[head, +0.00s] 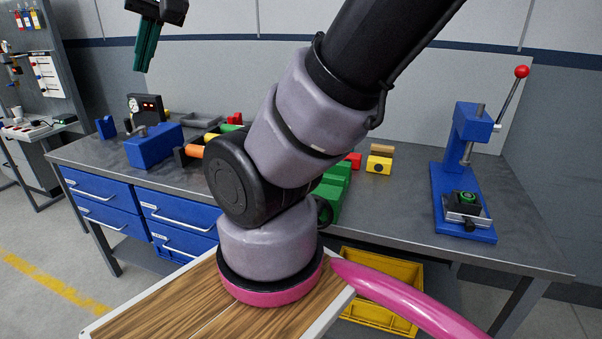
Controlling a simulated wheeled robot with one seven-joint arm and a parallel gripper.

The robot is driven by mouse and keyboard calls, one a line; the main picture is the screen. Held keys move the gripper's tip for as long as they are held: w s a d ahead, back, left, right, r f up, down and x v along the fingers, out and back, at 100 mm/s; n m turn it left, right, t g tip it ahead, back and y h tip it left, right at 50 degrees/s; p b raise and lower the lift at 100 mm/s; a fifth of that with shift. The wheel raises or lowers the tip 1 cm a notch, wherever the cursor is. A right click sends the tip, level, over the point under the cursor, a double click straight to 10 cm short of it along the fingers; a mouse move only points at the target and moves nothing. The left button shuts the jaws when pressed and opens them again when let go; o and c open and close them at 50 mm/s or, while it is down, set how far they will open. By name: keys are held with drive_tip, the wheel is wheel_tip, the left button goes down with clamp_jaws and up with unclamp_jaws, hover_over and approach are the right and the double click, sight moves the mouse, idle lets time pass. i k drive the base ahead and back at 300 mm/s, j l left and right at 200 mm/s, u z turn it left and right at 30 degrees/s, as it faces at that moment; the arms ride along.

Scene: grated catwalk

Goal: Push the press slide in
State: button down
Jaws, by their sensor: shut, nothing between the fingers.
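A blue press (472,130) stands on the right part of the workbench, with a lever ending in a red ball (521,71). On its base sits the metal press slide (456,217), with a round black knob at its front. A black block with a green ring on top (464,200) rests on the slide. The slide lies towards the front of the base; its exact travel is hard to tell. My gripper (145,58) is at the top left, raised above the bench and far from the press. Its dark green fingers are shut and empty, pointing down.
The grey workbench (400,215) is clear just left of the press. A yellow block (379,164), green blocks (335,185) and a blue vise (153,145) stand further left. My arm crosses the middle and hides part of the bench. A yellow crate (380,318) is below.

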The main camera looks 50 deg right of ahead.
sight(472, 216)
drive_tip(key=z, duration=3)
drive_tip(key=k+j, duration=0.25)
drive_tip(key=j, duration=0.15)
drive_tip(key=k+j, duration=0.25)
drive_tip(key=j, duration=0.15)
drive_tip(key=k+u, duration=0.05)
